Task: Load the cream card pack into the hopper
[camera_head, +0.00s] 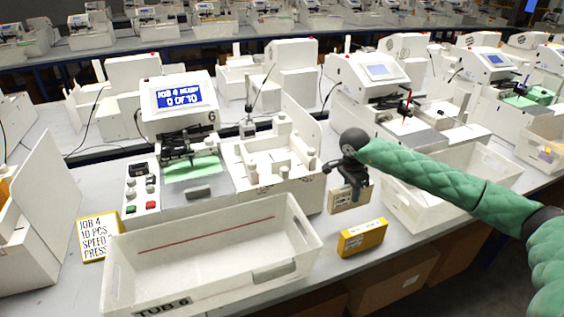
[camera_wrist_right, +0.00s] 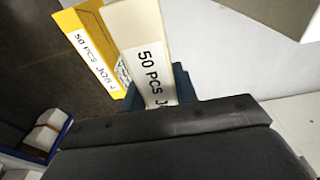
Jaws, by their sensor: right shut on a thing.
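My right gripper (camera_head: 352,183) points down at the front of the table, shut on the cream card pack (camera_head: 347,203). The pack hangs below the fingers, right of the hopper (camera_head: 272,165) and behind a yellow pack. In the right wrist view the cream pack (camera_wrist_right: 147,48) shows its "50 PCS" label between the blue fingers (camera_wrist_right: 183,82). The hopper is a white open tray with raised posts and guides, beside the plotter (camera_head: 180,110), whose screen reads "0 OF 10". I cannot tell whether the pack touches the table. My left gripper is out of view.
A yellow pack (camera_head: 362,238) lies at the table's front edge and shows in the wrist view (camera_wrist_right: 92,45). A white tub (camera_head: 205,275) marked "TUB 6" stands in front of the plotter. A job card (camera_head: 98,238) stands left of it. Another white bin (camera_head: 415,215) is at right.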

